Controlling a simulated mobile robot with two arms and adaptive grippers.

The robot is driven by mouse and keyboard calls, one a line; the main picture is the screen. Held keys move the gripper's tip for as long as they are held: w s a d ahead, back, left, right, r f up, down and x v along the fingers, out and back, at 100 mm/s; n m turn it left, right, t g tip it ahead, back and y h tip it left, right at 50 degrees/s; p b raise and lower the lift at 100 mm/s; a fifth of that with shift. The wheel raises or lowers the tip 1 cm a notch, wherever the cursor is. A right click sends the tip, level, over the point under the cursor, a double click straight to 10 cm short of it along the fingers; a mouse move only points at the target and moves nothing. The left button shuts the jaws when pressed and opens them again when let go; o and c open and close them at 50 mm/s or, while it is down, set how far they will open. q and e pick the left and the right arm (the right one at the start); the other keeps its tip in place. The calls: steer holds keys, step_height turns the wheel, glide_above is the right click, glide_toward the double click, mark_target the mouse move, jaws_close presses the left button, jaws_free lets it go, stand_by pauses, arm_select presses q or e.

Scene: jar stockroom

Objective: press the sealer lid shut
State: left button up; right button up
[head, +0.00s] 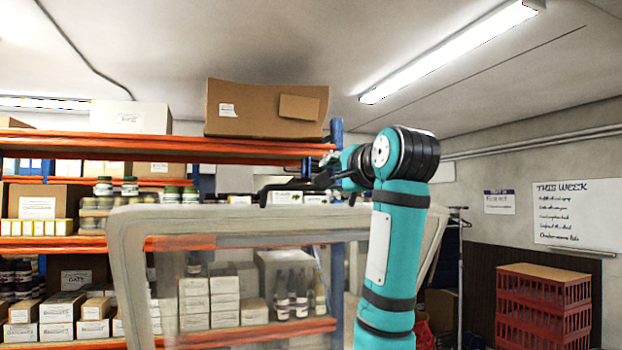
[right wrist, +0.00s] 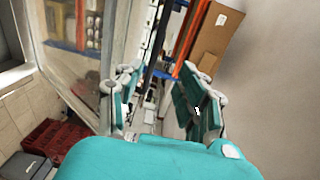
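The sealer lid (head: 190,217) is raised in the head view, a clear panel in a beige frame; its base is out of view. My right arm reaches up in front of the lid, and my right gripper (head: 297,188) is at the lid's top edge. In the right wrist view the lid frame (right wrist: 116,40) runs beside the left finger. There my right gripper (right wrist: 160,85) has its fingers wide apart with nothing held between them. I cannot tell whether it touches the lid. My left gripper is in neither view.
Behind the lid stands a shelf rack (head: 160,147) with orange beams, boxes and jars. A large cardboard box (head: 240,110) is on its top. Stacked red crates (head: 541,310) stand at the right, below a whiteboard (head: 577,212).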

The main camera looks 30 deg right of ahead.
steer(key=p, duration=0.2)
glide_toward(312, 188)
steer(key=x, duration=0.2)
steer(key=p+x, duration=0.3)
steer(key=x, duration=0.4)
steer(key=shift+w+r, duration=0.1)
steer(key=shift+r, duration=0.1)
steer(key=shift+w+p, duration=0.35)
steer(key=shift+w+d+f, duration=0.2)
steer(key=shift+w+f, duration=0.1)
steer(key=shift+w, duration=0.3)
steer(key=shift+s+r, duration=0.1)
steer(key=c, duration=0.4)
jaws_close()
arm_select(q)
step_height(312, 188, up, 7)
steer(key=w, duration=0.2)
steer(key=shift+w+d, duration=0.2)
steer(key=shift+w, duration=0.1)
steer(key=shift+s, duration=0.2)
